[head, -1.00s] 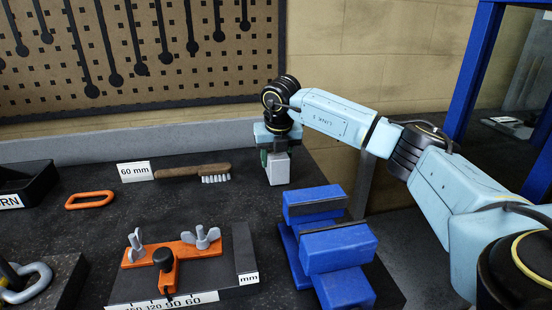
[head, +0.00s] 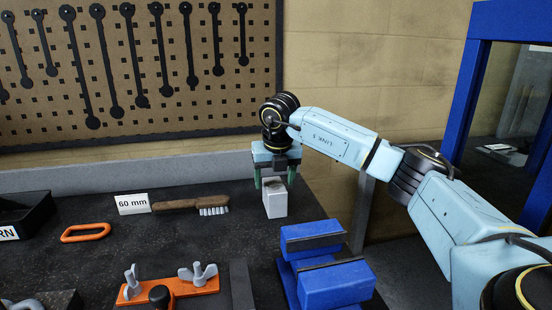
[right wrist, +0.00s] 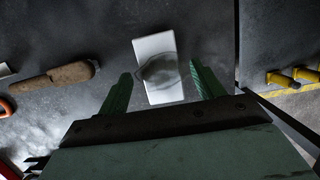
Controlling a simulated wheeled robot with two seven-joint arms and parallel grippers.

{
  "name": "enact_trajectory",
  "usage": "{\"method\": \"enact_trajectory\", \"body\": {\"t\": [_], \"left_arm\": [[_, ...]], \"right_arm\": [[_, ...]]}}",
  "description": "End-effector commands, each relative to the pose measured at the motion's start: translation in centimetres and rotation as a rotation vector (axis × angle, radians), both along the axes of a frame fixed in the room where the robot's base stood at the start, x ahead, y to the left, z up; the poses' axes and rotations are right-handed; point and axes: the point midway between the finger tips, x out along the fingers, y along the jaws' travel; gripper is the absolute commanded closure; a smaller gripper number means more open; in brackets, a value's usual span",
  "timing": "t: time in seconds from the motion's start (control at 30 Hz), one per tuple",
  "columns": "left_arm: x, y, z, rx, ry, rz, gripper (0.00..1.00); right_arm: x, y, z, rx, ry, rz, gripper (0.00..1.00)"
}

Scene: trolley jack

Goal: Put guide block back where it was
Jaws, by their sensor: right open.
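A light grey block, which I take as the guide block (head: 275,204), stands upright on the dark bench near its back right. It also shows in the right wrist view (right wrist: 158,55), with a dark smudge on its near end. My right gripper (head: 276,182) is open above the block, its green fingers apart at the block's upper sides. In the right wrist view, the open fingers (right wrist: 160,75) lie on either side of the block with gaps. The left gripper is not in view.
A wooden-handled brush (head: 190,205) lies left of the block beside a "60 mm" label (head: 132,203). A blue vise-like block (head: 325,260) stands in front right. An orange clamp with wing nuts (head: 170,284) and an orange link (head: 85,232) are further left.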

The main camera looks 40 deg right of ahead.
Motion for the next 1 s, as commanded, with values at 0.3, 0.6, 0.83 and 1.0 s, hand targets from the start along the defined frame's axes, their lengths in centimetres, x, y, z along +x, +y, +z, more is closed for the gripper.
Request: {"method": "enact_trajectory", "body": {"t": [0.3,0.6,0.83,1.0], "left_arm": [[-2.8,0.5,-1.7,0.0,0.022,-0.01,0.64],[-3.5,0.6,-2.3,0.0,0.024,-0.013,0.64],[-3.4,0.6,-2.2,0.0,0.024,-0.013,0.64],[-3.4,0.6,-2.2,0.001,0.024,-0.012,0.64]], "right_arm": [[-1.4,0.8,6.1,0.0,-0.002,0.0,0.33],[-1.8,1.0,7.4,-0.001,0.0,0.0,0.33],[-1.8,1.0,7.4,0.0,0.0,0.0,0.33],[-1.8,1.0,7.4,0.0,0.0,0.0,0.33]]}}
